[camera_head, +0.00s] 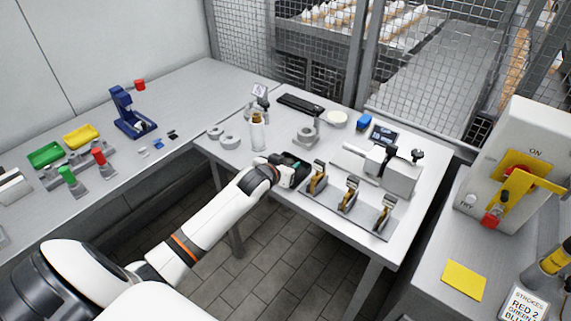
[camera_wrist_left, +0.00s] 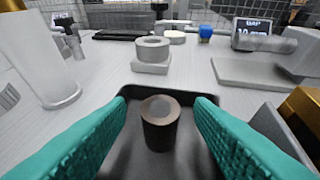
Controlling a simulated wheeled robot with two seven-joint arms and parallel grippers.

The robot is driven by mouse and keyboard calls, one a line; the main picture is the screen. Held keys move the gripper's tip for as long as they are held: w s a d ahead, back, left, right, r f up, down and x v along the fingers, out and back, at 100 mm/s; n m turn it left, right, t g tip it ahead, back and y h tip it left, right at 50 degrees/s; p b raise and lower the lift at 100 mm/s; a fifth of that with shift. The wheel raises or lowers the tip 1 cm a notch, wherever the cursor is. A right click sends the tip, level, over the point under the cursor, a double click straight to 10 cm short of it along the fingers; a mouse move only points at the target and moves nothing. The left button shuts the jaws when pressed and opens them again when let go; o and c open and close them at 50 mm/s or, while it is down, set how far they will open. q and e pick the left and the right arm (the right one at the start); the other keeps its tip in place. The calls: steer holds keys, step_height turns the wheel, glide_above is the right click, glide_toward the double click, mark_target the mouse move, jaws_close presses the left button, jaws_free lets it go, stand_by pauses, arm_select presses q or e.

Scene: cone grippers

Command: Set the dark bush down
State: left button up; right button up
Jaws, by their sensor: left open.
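The dark bush (camera_wrist_left: 160,128), a short brown-black ring with a hole in its top, stands upright on the floor of a black tray (camera_wrist_left: 130,91) in the left wrist view. My left gripper (camera_wrist_left: 160,145) is open, with one teal finger on each side of the bush and a visible gap to both. In the head view my left gripper (camera_head: 296,166) is over the front edge of the middle table, and it hides the bush there. My right gripper is not in view.
A fixture (camera_head: 345,208) with several brass-coloured clamps lies right of the gripper. A white bottle-like cylinder (camera_head: 258,135) stands to its left. A grey ring on a block (camera_head: 306,134) is behind it, and a gauge with a display (camera_head: 384,134) is at the back right.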

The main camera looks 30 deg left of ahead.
arm_select(q)
steer(key=shift+r, duration=0.15)
steer(key=v, duration=1.2)
steer(key=s+f+g, duration=0.2)
steer(key=s+f, duration=0.1)
steer(key=f, duration=0.8)
steer(key=s+f+g, duration=0.2)
steer(key=s+f, duration=0.2)
steer(key=f, duration=0.6)
steer(key=s+f+g, duration=0.2)
steer(key=s+f, duration=0.1)
steer(key=f, duration=0.8)
steer(key=s+d+f+m+g, duration=0.1)
steer(key=s+d+f, duration=0.3)
steer(key=s, duration=0.6)
steer(key=s+d+f+m+g+h, duration=0.1)
steer(key=s+d+f+g, duration=0.2)
steer(key=s+f, duration=0.6)
steer(key=s+d+f+m+g, duration=0.1)
steer(key=s+d+f, duration=0.4)
steer(key=s, duration=0.7)
step_height(320, 180, down, 2)
steer(key=shift+s+f+m+g+h, duration=0.1)
steer(key=shift+s+m+g+h, duration=0.2)
steer(key=shift+s+m+g, duration=0.15)
